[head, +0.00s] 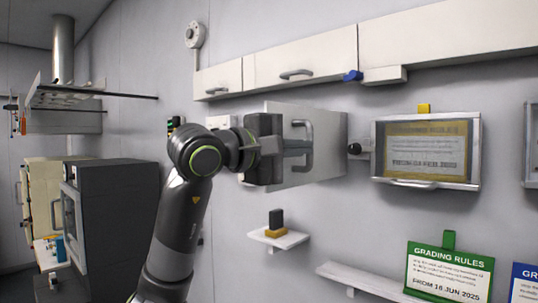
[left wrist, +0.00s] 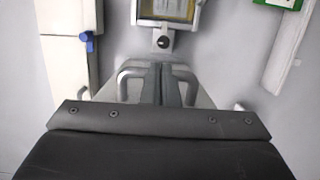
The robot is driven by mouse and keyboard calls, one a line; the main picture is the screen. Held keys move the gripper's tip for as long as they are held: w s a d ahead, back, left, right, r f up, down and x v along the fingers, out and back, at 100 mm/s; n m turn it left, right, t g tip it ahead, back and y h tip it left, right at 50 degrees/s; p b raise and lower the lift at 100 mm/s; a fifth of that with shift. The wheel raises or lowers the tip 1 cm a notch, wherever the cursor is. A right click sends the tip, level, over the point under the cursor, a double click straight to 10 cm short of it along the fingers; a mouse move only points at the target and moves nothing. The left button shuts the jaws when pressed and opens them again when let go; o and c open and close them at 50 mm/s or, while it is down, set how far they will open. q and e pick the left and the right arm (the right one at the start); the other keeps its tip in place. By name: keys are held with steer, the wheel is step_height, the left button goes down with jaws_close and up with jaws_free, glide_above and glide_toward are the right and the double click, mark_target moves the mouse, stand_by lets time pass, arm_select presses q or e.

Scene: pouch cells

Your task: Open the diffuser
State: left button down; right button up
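The diffuser appears to be the grey wall panel (head: 330,128) with a bent metal handle (head: 308,130). The panel stands at an angle to the wall, its left side looking nearer to me. My left gripper (head: 302,147) is at the handle, its two fingers together and reaching to the bar. In the left wrist view the fingertips (left wrist: 161,68) lie between the handle's two ends (left wrist: 125,77). The fingers lie side by side along the bar rather than across it. Whether they touch it is hidden. My right gripper is not in view.
White wall cabinets (head: 427,35) run above the panel. A framed sign (head: 425,152) and a dark round knob (head: 354,148) are to its right. A small shelf (head: 279,238) with a black and orange item is below. A dark cabinet (head: 115,215) stands left.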

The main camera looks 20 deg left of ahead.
arm_select(q)
steer(key=shift+d+f+n+t+y+b, duration=0.15)
steer(key=shift+d+n+t+y+b, duration=0.55)
steer(key=shift+d+y, duration=0.45)
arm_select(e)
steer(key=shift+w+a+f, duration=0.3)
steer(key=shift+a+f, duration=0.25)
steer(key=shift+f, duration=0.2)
arm_select(q)
steer(key=shift+d, duration=0.15)
steer(key=shift+s, duration=0.15)
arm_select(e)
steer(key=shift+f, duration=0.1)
